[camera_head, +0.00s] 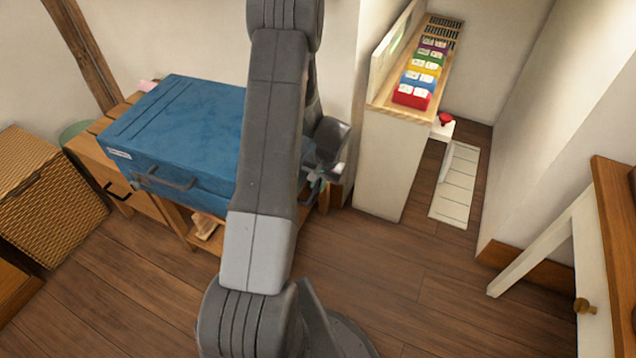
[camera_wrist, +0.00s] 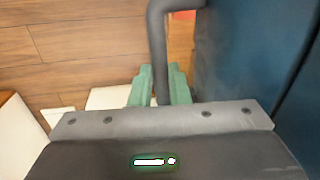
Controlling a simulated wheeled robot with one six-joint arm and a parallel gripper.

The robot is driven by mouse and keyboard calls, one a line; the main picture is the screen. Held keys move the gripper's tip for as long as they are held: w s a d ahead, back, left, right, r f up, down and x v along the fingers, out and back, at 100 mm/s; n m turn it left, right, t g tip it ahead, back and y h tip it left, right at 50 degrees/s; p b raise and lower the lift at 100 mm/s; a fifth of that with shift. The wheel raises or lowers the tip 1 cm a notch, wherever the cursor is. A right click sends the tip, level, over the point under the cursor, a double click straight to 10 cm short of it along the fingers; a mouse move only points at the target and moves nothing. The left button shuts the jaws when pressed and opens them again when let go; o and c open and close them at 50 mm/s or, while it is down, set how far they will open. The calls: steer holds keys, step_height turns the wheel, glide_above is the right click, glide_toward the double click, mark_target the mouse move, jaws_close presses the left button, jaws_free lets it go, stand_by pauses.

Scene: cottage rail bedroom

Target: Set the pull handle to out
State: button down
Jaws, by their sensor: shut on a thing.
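A blue case (camera_head: 185,125) lies on a low wooden stand at left in the head view, and its blue side (camera_wrist: 235,60) fills the right of the wrist view. In the wrist view a dark grey pull handle (camera_wrist: 157,45) sticks out from that side and bends back towards it at the top. My gripper (camera_wrist: 159,88) has its green fingers shut around the handle's bar. Another dark handle (camera_head: 165,181) shows on the case's front.
A narrow shelf unit (camera_head: 385,165) with coloured boxes stands just right of my gripper. A woven basket (camera_head: 50,190) is at far left. A white-legged table (camera_head: 560,245) stands at right. The wooden floor (camera_head: 400,285) in front is clear.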

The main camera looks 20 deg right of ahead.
steer(key=s+d+b, duration=0.4)
steer(key=s+d, duration=1.1)
steer(key=d, duration=0.1)
steer(key=shift+s, duration=0.35)
steer(key=c, duration=1.4)
jaws_free()
steer(key=shift+o, duration=0.2)
step_height(320, 180, up, 14)
steer(key=s+d+p, duration=0.2)
steer(key=shift+f, duration=0.25)
